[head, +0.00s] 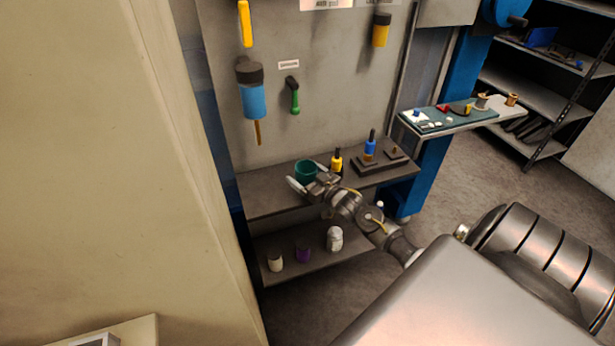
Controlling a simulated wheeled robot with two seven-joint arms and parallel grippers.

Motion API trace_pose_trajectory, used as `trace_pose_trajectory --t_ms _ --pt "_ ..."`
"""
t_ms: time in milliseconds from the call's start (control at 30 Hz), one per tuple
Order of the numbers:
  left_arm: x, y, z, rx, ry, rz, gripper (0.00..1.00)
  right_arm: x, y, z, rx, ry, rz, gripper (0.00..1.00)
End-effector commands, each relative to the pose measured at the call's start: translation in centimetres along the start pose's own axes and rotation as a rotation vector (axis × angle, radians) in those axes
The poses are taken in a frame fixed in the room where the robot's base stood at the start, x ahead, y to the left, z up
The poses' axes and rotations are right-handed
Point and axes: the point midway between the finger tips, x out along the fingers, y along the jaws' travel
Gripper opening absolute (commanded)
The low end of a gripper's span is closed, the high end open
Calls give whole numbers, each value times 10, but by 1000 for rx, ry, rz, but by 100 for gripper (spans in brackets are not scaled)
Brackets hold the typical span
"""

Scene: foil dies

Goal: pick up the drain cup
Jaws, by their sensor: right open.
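The drain cup looks to be the teal-green cup (306,170) standing upright on the upper shelf (265,200) of the wall bench. My right gripper (307,179) is open at the near side of the cup. One finger lies to the cup's left and the other toward its right. The fingers cover part of the cup's lower front, and I cannot tell whether they touch it. My left gripper is not in view.
A yellow-and-black bottle (337,162) stands just right of the cup. A dark block with a blue-handled tool (370,146) is farther right. Several small containers stand on the lower shelf (320,262). Tools hang on the panel behind. A cream wall (90,150) fills the left.

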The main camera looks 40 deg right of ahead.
Motion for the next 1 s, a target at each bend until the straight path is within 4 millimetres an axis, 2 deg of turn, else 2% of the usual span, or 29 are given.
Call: trace_pose_trajectory --t_ms 100,300,700,1000 --pt "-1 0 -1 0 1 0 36 7 -1 0 0 0 -1 86" --pt "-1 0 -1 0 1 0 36 7 -1 1 0 -1 -2 86" --pt "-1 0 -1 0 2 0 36 7 0 0 -1 0 -1 36" --pt "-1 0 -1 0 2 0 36 7 0 -3 -1 1 -1 36"
